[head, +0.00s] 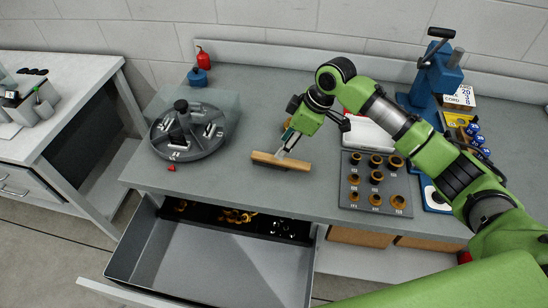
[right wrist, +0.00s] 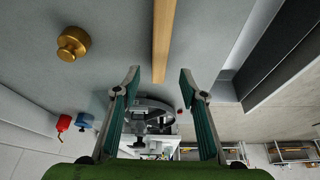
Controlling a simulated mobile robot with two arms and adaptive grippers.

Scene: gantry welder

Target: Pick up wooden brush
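The wooden brush (head: 281,161) is a light-brown wooden bar lying on the grey workbench near its front edge. In the right wrist view it is a long strip (right wrist: 164,38), with one end at the gap between the fingertips. No bristles can be made out. My right gripper (head: 287,147) reaches down from the right to the brush and overlaps it in the head view. In the right wrist view the gripper (right wrist: 160,76) is open, with its fingers on both sides of the brush's line and nothing clamped. I cannot tell whether it touches the brush. My left gripper is not in view.
A round grey carousel (head: 157,145) stands left of the brush. An open drawer (head: 210,265) juts out below the bench front. A dark plate with brass parts (head: 351,201) and a blue press (head: 421,91) stand to the right. A brass knob (right wrist: 72,43) is close by.

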